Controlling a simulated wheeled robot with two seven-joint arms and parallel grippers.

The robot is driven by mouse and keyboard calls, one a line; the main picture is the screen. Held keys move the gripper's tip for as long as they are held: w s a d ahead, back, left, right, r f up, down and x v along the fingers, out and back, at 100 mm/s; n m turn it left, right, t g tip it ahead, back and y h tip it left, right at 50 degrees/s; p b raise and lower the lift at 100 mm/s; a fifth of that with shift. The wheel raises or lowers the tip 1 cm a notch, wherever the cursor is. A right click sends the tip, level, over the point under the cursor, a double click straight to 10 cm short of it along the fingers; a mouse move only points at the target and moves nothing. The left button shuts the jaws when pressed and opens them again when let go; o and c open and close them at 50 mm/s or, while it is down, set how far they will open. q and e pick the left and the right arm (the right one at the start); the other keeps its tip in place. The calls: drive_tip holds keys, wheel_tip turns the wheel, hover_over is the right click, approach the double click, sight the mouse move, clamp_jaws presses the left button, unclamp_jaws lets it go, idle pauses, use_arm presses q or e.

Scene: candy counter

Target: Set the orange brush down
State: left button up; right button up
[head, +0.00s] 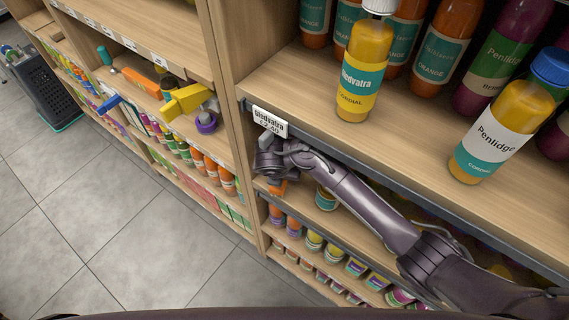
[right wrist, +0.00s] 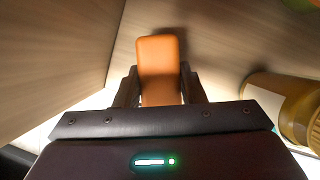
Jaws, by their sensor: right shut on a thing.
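My right gripper (head: 274,172) reaches into the gap beneath the upper shelf's front edge, just below a price tag. In the right wrist view, its two dark fingers (right wrist: 160,92) are shut on the orange brush (right wrist: 160,60), which shows as an orange block with rounded corners sticking out past the fingertips. In the head view only a small orange patch of the brush (head: 277,188) shows under the gripper. Whether the brush touches the shelf board is hard to tell. My left gripper is not in view.
A yellow bottle (right wrist: 290,105) lies or stands close to the right of the gripper. A wooden upright (head: 232,95) stands on the left. Above, a Gledvatra bottle (head: 366,70) and a Penlidge bottle (head: 500,130) stand on the upper shelf (head: 410,150). Jars fill lower shelves.

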drive_tip(key=w, duration=0.3)
drive_tip(key=shift+w+d+r, duration=0.1)
drive_tip(key=shift+w+d, duration=0.05)
drive_tip(key=shift+d, duration=0.25)
drive_tip(key=shift+f, duration=0.6)
drive_tip(key=shift+w+f, duration=0.1)
drive_tip(key=shift+f, duration=0.15)
drive_tip(key=o, duration=1.1)
drive_tip(key=shift+s+r, duration=0.2)
drive_tip(key=s+a, duration=0.1)
drive_tip(key=s, duration=0.3)
drive_tip(key=s+a, duration=0.1)
drive_tip(key=s, duration=0.7)
drive_tip(key=shift+a+r+b, duration=0.35)
drive_tip(key=shift+a, duration=0.05)
